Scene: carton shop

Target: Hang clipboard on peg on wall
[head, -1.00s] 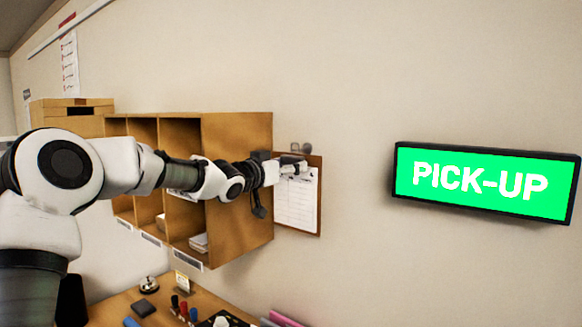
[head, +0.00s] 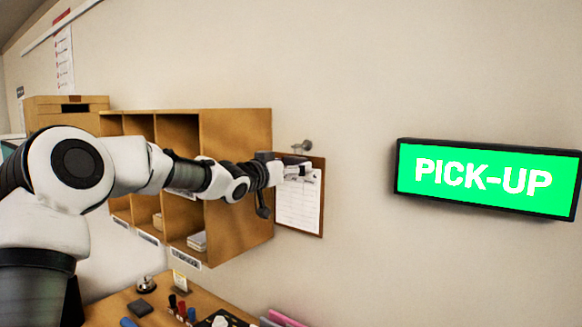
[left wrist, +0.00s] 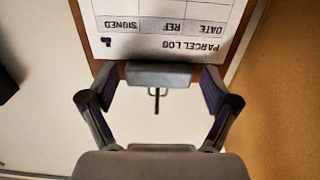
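The brown clipboard (head: 323,198), with a white form, is upright in front of the wall, just right of the shelf. It also shows upside down in the left wrist view (left wrist: 165,12), with "PARCEL LOG" on the sheet. The grey peg (head: 303,146) sticks out of the wall just above the clipboard; a small dark post, apparently this peg, shows beyond the clip in the wrist view. My right gripper is not visible.
A wooden pigeonhole shelf (head: 237,185) stands close left of the clipboard. A lit green PICK-UP sign (head: 485,180) is on the wall to the right. Below is a desk (head: 105,311) with markers and a bell (head: 145,284). The wall between clipboard and sign is bare.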

